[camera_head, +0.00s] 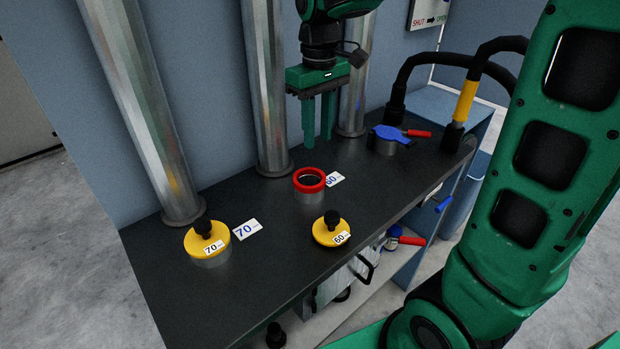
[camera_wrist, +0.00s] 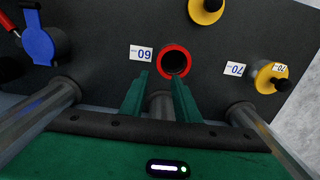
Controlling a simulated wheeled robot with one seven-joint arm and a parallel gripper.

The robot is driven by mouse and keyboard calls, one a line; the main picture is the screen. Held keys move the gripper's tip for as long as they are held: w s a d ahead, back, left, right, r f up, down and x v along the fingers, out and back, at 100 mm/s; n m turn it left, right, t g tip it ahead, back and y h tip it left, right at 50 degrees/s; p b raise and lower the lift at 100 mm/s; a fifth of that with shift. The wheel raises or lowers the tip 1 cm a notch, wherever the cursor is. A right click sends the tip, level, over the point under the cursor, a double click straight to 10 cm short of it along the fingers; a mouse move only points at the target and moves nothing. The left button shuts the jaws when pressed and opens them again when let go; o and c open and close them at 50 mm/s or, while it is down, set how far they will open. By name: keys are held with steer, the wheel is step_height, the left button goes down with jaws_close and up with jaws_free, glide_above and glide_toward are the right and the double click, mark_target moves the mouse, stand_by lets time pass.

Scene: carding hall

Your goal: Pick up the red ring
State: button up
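The red ring (camera_head: 309,180) sits on top of a short grey cylinder (camera_head: 310,197) on the dark bench top. In the wrist view the red ring (camera_wrist: 175,61) shows from above with a dark opening, just beyond the fingertips. My gripper (camera_head: 318,138) is above the bench, behind the ring in the head view. Its two green fingers point down, apart, with nothing between them. They also show in the wrist view (camera_wrist: 160,78), and the ring is not between them.
A yellow cap marked 70 (camera_head: 208,240) and a yellow cap marked 60 (camera_head: 331,230) stand nearby, with black knobs. Metal columns (camera_head: 262,90) rise along the back. A blue-lidded fitting (camera_head: 388,138) with a red handle is at right. Label 60 (camera_head: 334,179) lies beside the ring.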

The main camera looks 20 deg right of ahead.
steer(key=f, duration=0.9)
steer(key=shift+s+d+f, duration=0.1)
steer(key=shift+s+d, duration=0.05)
steer(key=shift+d, duration=0.15)
steer(key=shift+c, duration=0.2)
jaws_close()
